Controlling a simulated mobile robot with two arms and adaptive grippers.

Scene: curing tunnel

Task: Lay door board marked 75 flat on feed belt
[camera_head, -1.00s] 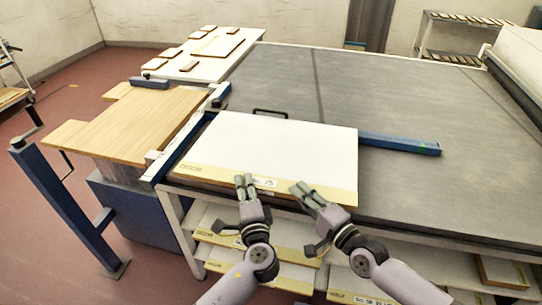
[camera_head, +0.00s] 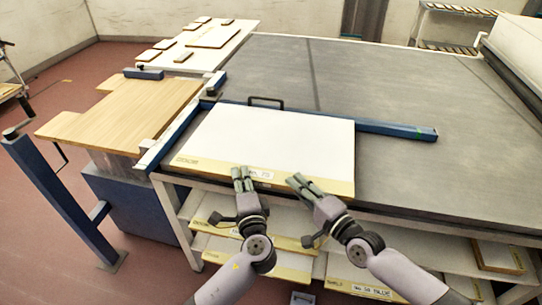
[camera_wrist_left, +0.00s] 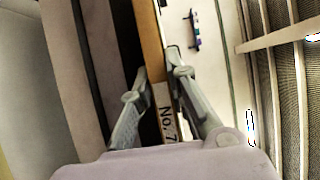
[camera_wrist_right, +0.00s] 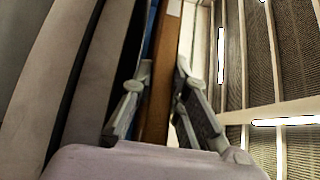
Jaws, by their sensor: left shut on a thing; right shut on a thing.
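The door board marked 75 (camera_head: 270,136) is a white panel with a tan front edge and a "No. 75" label. It lies roughly level over the near left corner of the grey feed belt (camera_head: 400,95); I cannot tell whether its underside touches. My left gripper (camera_head: 243,178) is shut on its front edge near the label, which shows in the left wrist view (camera_wrist_left: 165,110). My right gripper (camera_head: 303,184) is shut on the same edge farther right. In the right wrist view the board's edge (camera_wrist_right: 160,85) stands between the fingers.
A blue bar (camera_head: 400,131) crosses the belt from behind the board. A black handle (camera_head: 266,101) stands behind its far edge. A wooden-topped table (camera_head: 130,115) stands at left. Shelves below hold more boards (camera_head: 260,258). The belt behind and right is clear.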

